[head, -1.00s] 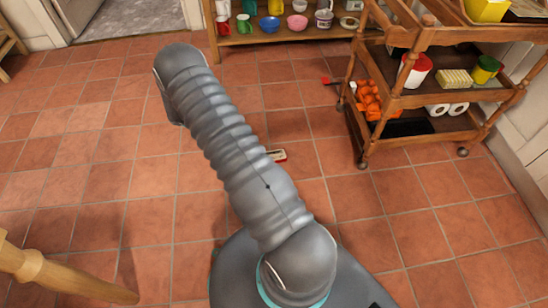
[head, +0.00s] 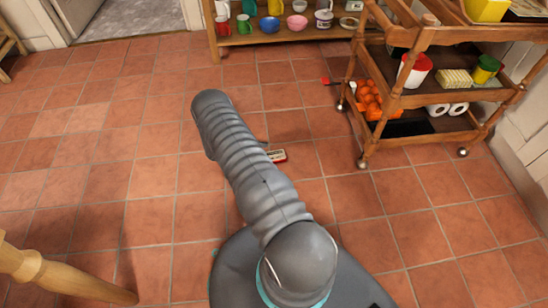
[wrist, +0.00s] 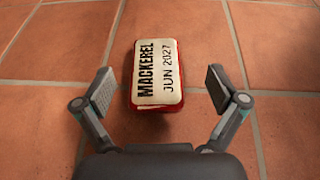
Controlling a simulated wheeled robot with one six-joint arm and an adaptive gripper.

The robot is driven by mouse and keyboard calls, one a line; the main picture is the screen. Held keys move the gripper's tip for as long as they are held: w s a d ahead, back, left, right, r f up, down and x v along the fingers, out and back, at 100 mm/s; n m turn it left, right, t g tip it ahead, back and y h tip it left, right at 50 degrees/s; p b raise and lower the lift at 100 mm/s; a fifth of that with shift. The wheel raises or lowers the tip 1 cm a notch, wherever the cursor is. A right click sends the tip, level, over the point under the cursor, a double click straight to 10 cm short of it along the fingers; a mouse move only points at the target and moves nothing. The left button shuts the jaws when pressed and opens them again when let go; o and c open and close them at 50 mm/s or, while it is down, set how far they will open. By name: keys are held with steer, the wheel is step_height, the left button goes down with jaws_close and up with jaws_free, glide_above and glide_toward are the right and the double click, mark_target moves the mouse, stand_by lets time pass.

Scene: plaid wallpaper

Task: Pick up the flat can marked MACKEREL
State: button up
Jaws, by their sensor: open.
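The flat can marked MACKEREL (wrist: 158,75) lies flat on the tiled floor in the wrist view. It is red with a cream top that reads MACKEREL and JUN 2027. In the head view the can (head: 277,156) shows just right of my arm, partly hidden behind it. My gripper (wrist: 161,92) is open and empty. Its two fingers stand apart, one to the left and one to the right of the can's near half, with a gap on each side.
A wooden trolley (head: 428,103) stands to the right with jars, an orange item and paper rolls on its shelves. A low shelf (head: 290,36) with bowls and mugs is at the back. A wooden post (head: 65,273) is at lower left. Floor around the can is clear.

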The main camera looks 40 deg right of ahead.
mark_target(280, 154)
steer(key=shift+w+x, duration=0.15)
steer(key=shift+x, duration=1.5)
steer(key=shift+w+x, duration=0.1)
steer(key=shift+x, duration=1.5)
steer(key=c, duration=1.3)
steer(key=shift+c, duration=0.2)
